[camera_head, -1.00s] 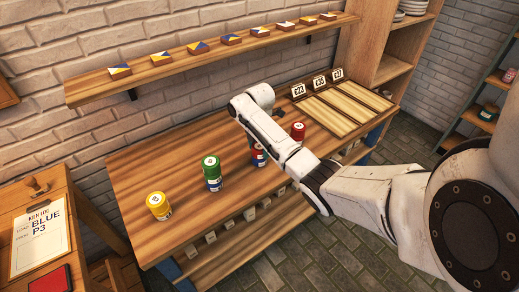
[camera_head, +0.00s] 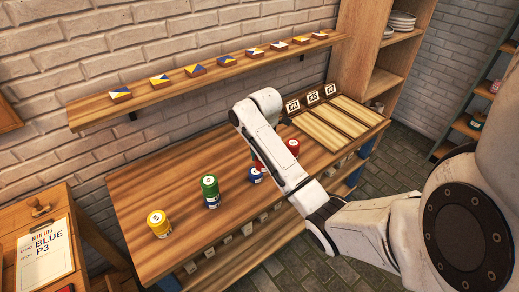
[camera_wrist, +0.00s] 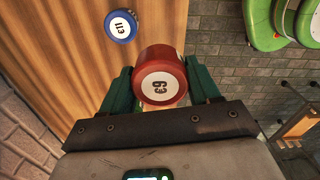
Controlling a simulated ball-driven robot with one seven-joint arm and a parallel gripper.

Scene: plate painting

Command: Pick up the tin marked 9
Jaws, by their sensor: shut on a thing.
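In the wrist view my gripper (camera_wrist: 162,90) is shut on a red tin (camera_wrist: 160,86), one finger on each side. The number on its pale lid is upside down in that view and reads as £9. A blue tin (camera_wrist: 120,26), whose upside-down lid appears to read £11, stands apart from it on the wood. In the head view my arm hides the gripper; a bit of red (camera_head: 259,165) shows at the arm's left edge, just above the blue tin (camera_head: 255,176).
A yellow tin (camera_head: 159,223), a tall green tin or stack (camera_head: 210,191) and another red tin (camera_head: 293,147) stand on the workbench (camera_head: 185,201). A wall shelf (camera_head: 150,94) holds small painted tiles.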

